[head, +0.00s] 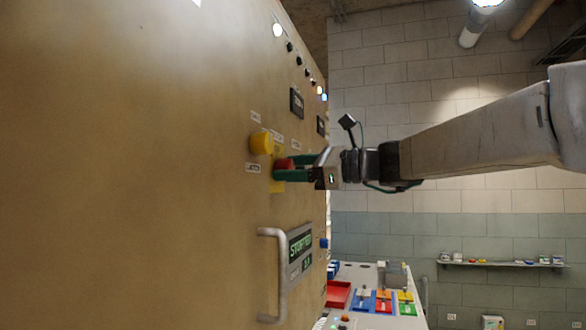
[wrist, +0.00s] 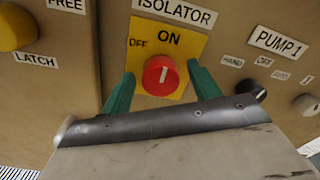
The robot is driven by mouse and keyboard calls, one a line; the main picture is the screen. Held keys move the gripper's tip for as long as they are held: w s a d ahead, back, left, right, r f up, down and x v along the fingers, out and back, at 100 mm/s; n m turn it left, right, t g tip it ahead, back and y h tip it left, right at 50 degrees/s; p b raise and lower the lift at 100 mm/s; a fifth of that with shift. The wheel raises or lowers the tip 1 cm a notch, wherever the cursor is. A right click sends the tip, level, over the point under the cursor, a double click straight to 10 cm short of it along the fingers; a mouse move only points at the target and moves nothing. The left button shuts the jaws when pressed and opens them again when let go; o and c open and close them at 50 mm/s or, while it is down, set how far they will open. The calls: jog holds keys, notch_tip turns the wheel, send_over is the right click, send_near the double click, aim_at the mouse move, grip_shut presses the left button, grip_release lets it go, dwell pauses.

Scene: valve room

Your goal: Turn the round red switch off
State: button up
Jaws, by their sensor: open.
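The round red switch (wrist: 160,75) sits on a yellow plate (wrist: 188,48) on the panel, under the label ISOLATOR. Its white mark points up towards ON; OFF is printed at the upper left of the plate. In the head view the red switch (head: 284,163) is partly hidden by my gripper (head: 293,168). My gripper has green fingers and is open, with one finger on each side of the switch in the wrist view (wrist: 162,86). I cannot tell whether either finger touches it.
A yellow latch knob (head: 261,143) sticks out beside the switch. A dark PUMP 1 selector (wrist: 250,90) is close to the right finger. A metal handle (head: 278,275) and a STOPPED display (head: 300,250) are lower on the panel.

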jog(key=c, duration=1)
jog(key=shift+o, duration=0.2)
jog(key=shift+n, duration=0.3)
jog(key=n, duration=0.8)
jog(key=shift+f, duration=0.1)
jog(key=n, duration=0.9)
jog(key=shift+f, duration=0.15)
jog(key=shift+n, duration=0.4)
